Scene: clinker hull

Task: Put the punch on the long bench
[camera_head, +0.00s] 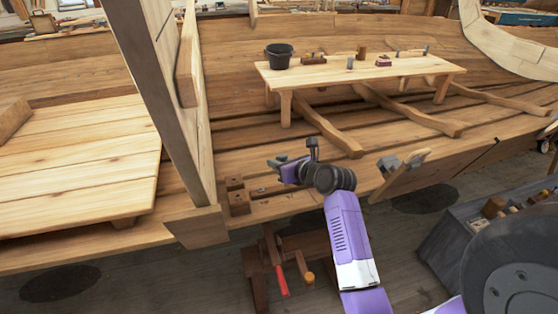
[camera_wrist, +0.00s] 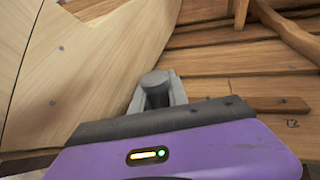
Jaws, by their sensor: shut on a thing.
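My gripper (camera_head: 279,163) is shut on a short grey cylinder, which I take to be the punch (camera_wrist: 155,82). In the wrist view its round top shows between the two grey fingers; its lower part is hidden. In the head view it cannot be told apart clearly from the fingers. The long bench (camera_head: 420,68) is a pale wooden plank on legs inside the hull, behind and to the right of my gripper. My gripper is in front of the bench, apart from it.
A black bucket (camera_head: 279,56) stands at the bench's left end. Several small tools and blocks are spread along its middle and right. Bare top shows along its front edge. A tall wooden post (camera_head: 165,95) rises left of my gripper. Curved ribs (camera_head: 330,133) lie below the bench.

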